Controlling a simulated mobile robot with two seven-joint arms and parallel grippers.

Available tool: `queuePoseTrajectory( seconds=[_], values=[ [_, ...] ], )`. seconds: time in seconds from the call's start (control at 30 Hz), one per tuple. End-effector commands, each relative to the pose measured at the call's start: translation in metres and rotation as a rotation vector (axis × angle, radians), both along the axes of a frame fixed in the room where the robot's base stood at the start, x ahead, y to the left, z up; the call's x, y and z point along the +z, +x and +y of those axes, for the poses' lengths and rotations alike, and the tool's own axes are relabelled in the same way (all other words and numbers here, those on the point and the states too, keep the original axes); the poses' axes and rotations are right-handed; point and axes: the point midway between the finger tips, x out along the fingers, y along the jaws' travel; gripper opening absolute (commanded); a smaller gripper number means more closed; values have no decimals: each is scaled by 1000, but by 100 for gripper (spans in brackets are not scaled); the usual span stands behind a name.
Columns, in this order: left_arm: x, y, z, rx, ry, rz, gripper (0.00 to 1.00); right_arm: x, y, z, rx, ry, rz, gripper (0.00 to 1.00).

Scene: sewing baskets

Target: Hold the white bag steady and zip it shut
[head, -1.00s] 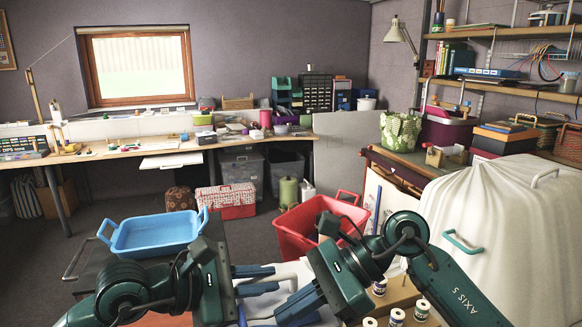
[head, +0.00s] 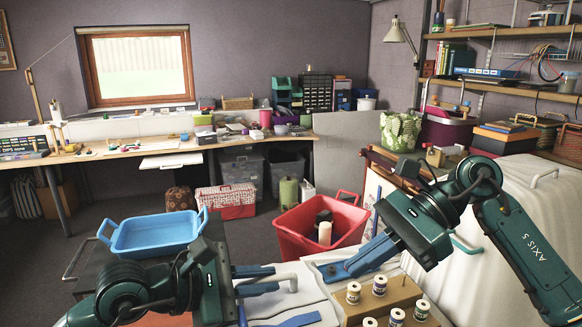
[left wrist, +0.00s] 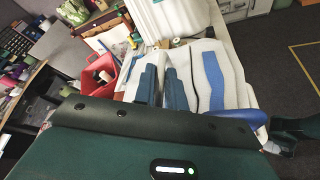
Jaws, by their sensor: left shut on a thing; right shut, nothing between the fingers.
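The white bag (head: 288,304) lies on the table at the bottom middle of the head view, with a blue strip (head: 300,320) across it. In the left wrist view the bag (left wrist: 194,62) and its blue strip (left wrist: 213,80) lie ahead of my fingers. My left gripper (head: 268,278) is shut on a pale part of the bag; its fingers also show in the left wrist view (left wrist: 163,85). My right gripper (head: 326,272) is shut and empty, at the right of the bag, apart from my left gripper. I cannot make out the zip pull.
A wooden block (head: 398,293) with several thread spools stands right of the bag. A red bin (head: 285,238) stands behind the table, and a blue tray (head: 150,250) is at the left. A large white cover (head: 525,200) fills the right side.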

Motion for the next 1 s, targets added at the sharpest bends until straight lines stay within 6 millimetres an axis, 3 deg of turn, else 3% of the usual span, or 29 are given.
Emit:
queuePoseTrajectory(
  seconds=[0.53, 0.9, 0.93, 1.0],
  values=[
    [-1, 0, 0, 1, 0, 1, 0, 31, 10, -45, -2, 0, -1, 0],
    [-1, 1, 0, 1, 0, 0, 0, 35, 11, -51, 0, 0, -1, 0],
    [-1, 1, 0, 1, 0, 0, 14, 35, 11, -51, 0, 0, -1, 0],
    [-1, 1, 0, 1, 0, 0, 20, 35, 11, -51, 0, 0, -1, 0]
  ],
)
